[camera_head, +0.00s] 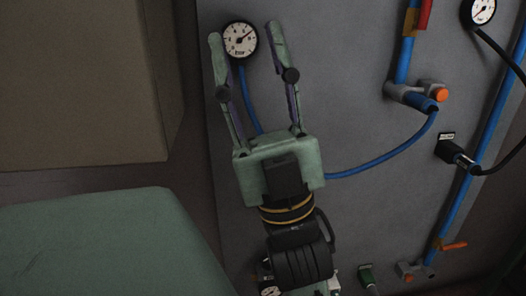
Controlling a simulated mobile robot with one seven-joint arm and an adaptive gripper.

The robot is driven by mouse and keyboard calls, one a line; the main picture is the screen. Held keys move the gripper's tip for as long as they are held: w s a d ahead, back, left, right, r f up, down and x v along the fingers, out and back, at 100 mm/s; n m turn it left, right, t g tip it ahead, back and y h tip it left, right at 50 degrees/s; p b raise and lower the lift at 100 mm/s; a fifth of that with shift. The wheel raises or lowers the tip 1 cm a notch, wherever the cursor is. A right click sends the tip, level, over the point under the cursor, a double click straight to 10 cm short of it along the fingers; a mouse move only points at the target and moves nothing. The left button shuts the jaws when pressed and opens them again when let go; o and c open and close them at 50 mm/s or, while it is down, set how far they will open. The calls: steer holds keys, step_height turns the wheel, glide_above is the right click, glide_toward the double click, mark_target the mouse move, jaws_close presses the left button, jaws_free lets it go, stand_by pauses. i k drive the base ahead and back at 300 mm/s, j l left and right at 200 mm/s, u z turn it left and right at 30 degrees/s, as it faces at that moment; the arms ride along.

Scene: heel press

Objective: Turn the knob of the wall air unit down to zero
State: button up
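A round white gauge (239,40) with a dark rim is on the grey wall panel (330,60) at the top. Its needle points to the upper right, off the low end. My gripper (246,34) is open, its two pale green fingers reaching up on either side of the gauge in this view. I cannot tell the depth between them or any contact. No knob shows clearly between the fingers; the gripper's palm and arm hide the panel below the gauge.
Blue hose (385,158) curves from behind my gripper to a fitting with an orange end (438,94). A second gauge (481,11), a black labelled fitting (456,154) and blue pipes are at right. A brown box (80,80) and a green surface (105,240) stand left.

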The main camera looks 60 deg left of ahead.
mark_target(265, 263)
steer(key=k+z, duration=0.3)
steer(key=k, duration=0.15)
steer(key=k+z, duration=0.3)
steer(key=k, duration=0.15)
steer(key=k+u, duration=0.2)
steer(key=u, duration=0.25)
steer(key=k+j+u, duration=0.2)
steer(key=u, duration=0.25)
steer(key=k+j+u, duration=0.15)
steer(key=u, duration=0.3)
steer(key=k+l, duration=0.2)
steer(key=k, duration=0.15)
steer(key=k+l, duration=0.15)
steer(key=k, duration=0.2)
steer(key=i+j, duration=0.4)
steer(key=i, duration=0.3)
